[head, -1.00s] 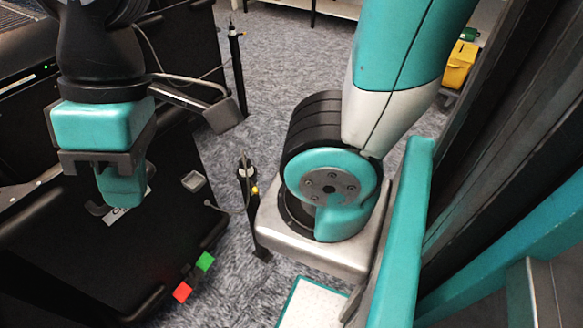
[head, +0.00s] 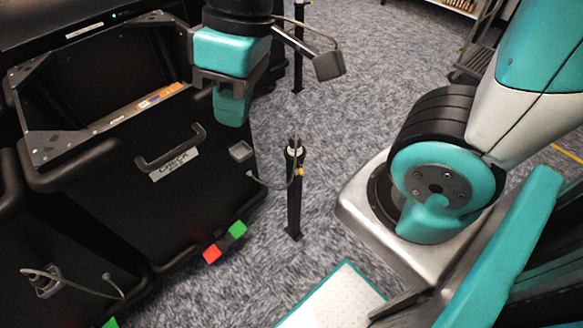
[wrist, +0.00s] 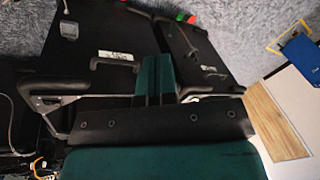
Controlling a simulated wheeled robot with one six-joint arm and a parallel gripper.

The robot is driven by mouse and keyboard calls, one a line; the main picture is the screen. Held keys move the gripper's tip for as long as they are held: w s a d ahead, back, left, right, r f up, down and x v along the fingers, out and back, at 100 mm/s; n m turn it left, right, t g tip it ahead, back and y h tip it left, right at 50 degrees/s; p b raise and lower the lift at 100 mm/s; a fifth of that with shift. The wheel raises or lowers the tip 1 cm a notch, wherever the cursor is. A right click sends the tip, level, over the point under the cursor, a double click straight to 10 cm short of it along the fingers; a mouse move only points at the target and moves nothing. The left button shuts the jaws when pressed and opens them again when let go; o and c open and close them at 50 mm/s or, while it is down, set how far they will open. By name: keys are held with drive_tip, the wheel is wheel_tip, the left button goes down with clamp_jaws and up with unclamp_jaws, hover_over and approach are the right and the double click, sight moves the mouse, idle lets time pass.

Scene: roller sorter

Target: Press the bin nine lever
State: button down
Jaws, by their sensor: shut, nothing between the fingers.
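My gripper (head: 231,112) hangs shut and empty at the top of the head view, its teal fingers pointing down. It appears above the right side of a black bin (head: 205,195) with a front handle (head: 171,150) and a white label (head: 174,164). The label's number is too small to read. A red pedal-like tab (head: 212,254) and a green one (head: 237,229) stick out at the bin's lower edge. I cannot tell which part is the bin nine lever. In the wrist view, the shut fingers (wrist: 153,80) are in front of black bins; red and green tabs show at the top.
A thin black post (head: 294,195) with a cable stands right of the bin. Another black bin (head: 60,255) is at lower left. The wrist view shows a blue object (wrist: 300,55) at right.

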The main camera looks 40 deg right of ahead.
sight(300, 168)
drive_tip(key=w+d+f+n+g+h+b, duration=0.1)
drive_tip(key=w+d+f+h+b, duration=0.15)
drive_tip(key=w+f, duration=0.55)
drive_tip(key=w+d+f+n+g+h+b, duration=0.1)
drive_tip(key=w+d+f+h, duration=0.15)
drive_tip(key=w+f, duration=0.5)
drive_tip(key=w+d+f+n+h+b, duration=0.1)
drive_tip(key=d+f+h, duration=0.1)
drive_tip(key=f, duration=0.7)
drive_tip(key=w+d+f+n+g+h+b, duration=0.1)
drive_tip(key=d+f+n+h+b, duration=0.1)
drive_tip(key=f, duration=0.8)
drive_tip(key=shift+d+h, duration=0.5)
drive_tip(key=shift+d, duration=0.45)
drive_tip(key=shift+s+f, duration=0.1)
drive_tip(key=shift+f, duration=0.05)
drive_tip(key=s+d+r+p+x, duration=0.1)
drive_tip(key=d+r+x, duration=0.1)
drive_tip(key=x, duration=1)
drive_tip(key=shift+s+d+f, duration=0.25)
drive_tip(key=shift+s+f, duration=0.1)
drive_tip(key=shift+f, duration=0.05)
